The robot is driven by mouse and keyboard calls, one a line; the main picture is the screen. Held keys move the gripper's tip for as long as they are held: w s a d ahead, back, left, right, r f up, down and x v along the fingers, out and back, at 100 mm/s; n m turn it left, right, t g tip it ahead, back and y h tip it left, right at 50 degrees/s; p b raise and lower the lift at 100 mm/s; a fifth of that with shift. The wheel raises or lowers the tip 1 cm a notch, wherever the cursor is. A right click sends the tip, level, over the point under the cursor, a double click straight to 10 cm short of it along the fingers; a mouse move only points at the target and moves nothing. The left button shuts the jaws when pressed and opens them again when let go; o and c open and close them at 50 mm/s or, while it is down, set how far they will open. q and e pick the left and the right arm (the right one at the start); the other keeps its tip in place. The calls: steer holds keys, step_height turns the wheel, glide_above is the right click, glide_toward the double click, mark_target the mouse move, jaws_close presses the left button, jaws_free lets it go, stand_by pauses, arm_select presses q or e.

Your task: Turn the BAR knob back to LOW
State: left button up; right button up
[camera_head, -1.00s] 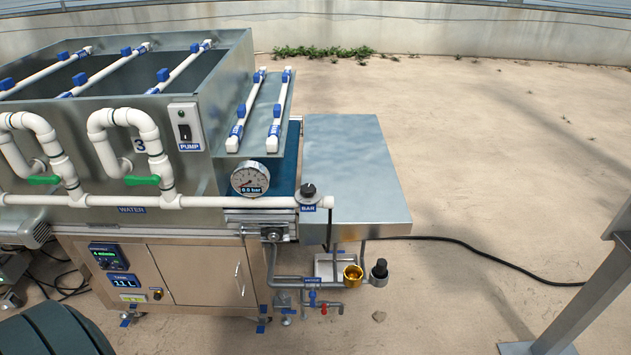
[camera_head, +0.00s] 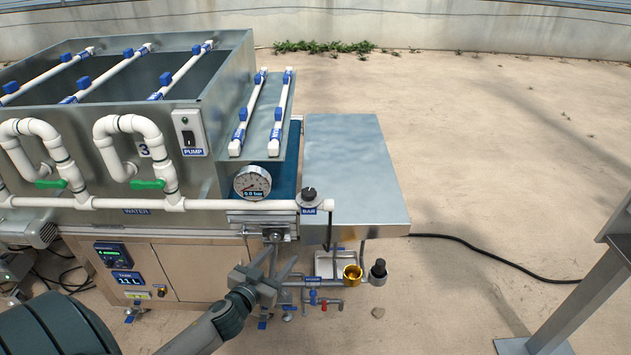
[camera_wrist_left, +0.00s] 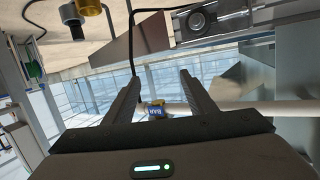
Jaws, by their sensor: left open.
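The BAR knob (camera_head: 309,193) is a small black knob on a round base. It stands on the white pipe near the pipe's right end, above a blue BAR label (camera_head: 308,211). My left gripper (camera_head: 280,262) is open and empty, below and left of the knob and apart from it, in front of the machine. In the left wrist view, the blue BAR label (camera_wrist_left: 157,111) shows between the open fingers (camera_wrist_left: 160,82), further off. The knob itself cannot be made out there. My right gripper is out of view.
A pressure gauge (camera_head: 252,182) sits left of the knob. A metal side table (camera_head: 352,165) is to its right. Below are thin pipes with a brass cup (camera_head: 352,275) and a black-capped fitting (camera_head: 378,272). The floor at right is mostly open, with a metal post (camera_head: 571,290).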

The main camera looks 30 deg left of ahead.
mark_target(312, 188)
arm_select(q)
step_height(312, 188, up, 14)
steer(key=w+d+t, duration=0.1)
steer(key=t, duration=0.1)
steer(key=shift+d+t+h, duration=0.3)
steer(key=shift+d+t, duration=0.05)
steer(key=shift+t, duration=0.05)
steer(key=shift+w+f, duration=0.1)
steer(key=shift+w, duration=0.05)
steer(key=shift+w, duration=0.1)
steer(key=w+p, duration=0.1)
steer(key=w, duration=0.4)
steer(key=w+p, duration=0.2)
steer(key=w, duration=0.3)
steer(key=w+a+p, duration=0.1)
steer(key=w, duration=0.4)
steer(key=shift+w+p, duration=0.35)
steer(key=shift+w, duration=0.65)
